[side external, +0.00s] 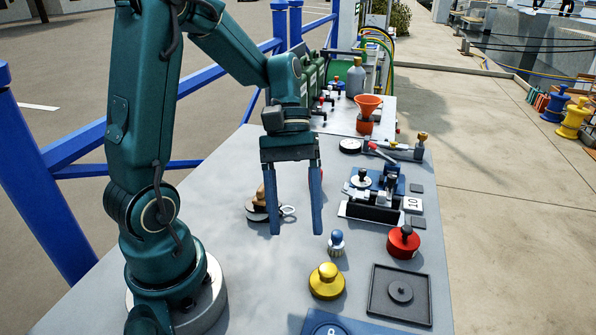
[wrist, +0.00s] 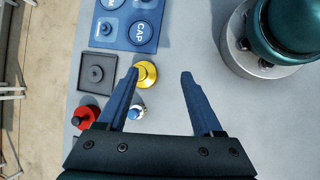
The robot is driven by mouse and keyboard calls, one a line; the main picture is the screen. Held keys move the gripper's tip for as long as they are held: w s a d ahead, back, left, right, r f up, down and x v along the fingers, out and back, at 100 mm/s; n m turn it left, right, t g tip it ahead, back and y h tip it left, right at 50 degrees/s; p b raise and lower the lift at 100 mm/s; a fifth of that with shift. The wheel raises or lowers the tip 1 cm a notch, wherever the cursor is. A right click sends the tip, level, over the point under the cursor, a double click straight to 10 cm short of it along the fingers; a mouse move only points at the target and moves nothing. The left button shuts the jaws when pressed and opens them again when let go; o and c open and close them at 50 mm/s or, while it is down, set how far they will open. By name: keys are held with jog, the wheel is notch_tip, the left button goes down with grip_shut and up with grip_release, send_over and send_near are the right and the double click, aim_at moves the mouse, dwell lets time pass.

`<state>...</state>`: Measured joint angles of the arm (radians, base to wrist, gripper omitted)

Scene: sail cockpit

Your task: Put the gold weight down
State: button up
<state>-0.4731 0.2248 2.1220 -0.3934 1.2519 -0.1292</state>
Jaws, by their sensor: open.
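The gold weight (side external: 326,281), a yellow disc with a knob on top, stands upright on the grey table (side external: 235,290), left of the black square tray (side external: 373,307). My gripper (side external: 297,232) is open and empty, fingers pointing down, above the table and farther back than the weight. In the wrist view the weight (wrist: 148,76) shows beside the left fingertip of my gripper (wrist: 160,74), which covers part of its edge. I see no finger closed around it.
A red weight (side external: 403,243) and a small blue-topped weight (side external: 337,243) stand nearby. A blue board (wrist: 128,22) marked "CAP" lies in front. A brown-knobbed object with a metal ring (side external: 264,208) sits left of my fingers. An orange funnel (side external: 368,106) stands farther back.

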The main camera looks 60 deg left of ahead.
jog(key=s+r+m+t+y, duration=0.3)
jog(key=r+m+t+y, duration=0.2)
jog(key=m, duration=0.4)
jog(key=t+y, duration=0.1)
jog(key=t, duration=0.1)
jog(key=shift+s+d+r+t, duration=0.15)
jog(key=shift+d+r+t, duration=0.1)
jog(key=shift+d+t, duration=0.15)
